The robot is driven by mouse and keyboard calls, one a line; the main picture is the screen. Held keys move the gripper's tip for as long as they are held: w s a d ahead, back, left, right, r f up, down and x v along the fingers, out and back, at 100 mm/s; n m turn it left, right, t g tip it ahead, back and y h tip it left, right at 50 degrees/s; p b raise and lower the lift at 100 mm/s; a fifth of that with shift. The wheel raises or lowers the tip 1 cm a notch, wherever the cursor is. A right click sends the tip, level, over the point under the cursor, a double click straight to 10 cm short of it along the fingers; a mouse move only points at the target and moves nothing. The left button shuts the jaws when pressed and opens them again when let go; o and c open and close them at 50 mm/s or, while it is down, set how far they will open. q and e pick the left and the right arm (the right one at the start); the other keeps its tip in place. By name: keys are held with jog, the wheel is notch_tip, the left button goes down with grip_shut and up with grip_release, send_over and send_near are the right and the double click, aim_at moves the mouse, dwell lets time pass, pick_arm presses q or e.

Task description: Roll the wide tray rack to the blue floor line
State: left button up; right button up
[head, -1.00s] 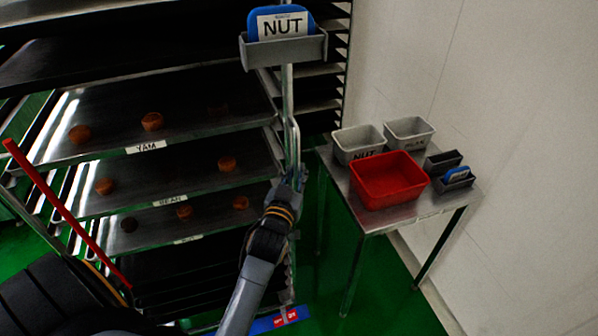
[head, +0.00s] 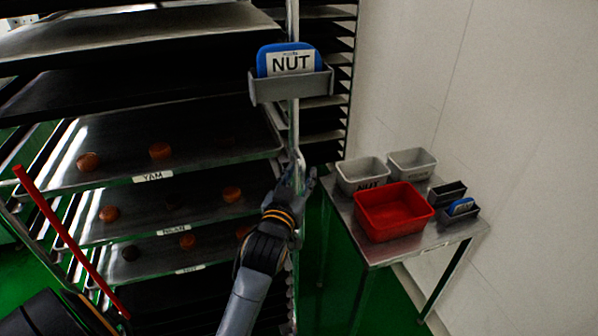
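The wide tray rack (head: 150,190) fills the left and middle of the head view, with trays on several levels. A grey holder (head: 292,88) with a blue NUT card (head: 290,62) is on its front right post. Below it a grey vertical handle bar (head: 298,150) runs down the post. The blue floor line is outside the view.
A steel table (head: 400,252) stands right of the rack by the white wall. It carries a red bin (head: 394,212), two grey bins and small card holders. A red bar (head: 70,240) slants at lower left. Green floor shows between rack and table.

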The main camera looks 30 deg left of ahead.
pick_arm(q)
jog(key=shift+r, duration=0.8)
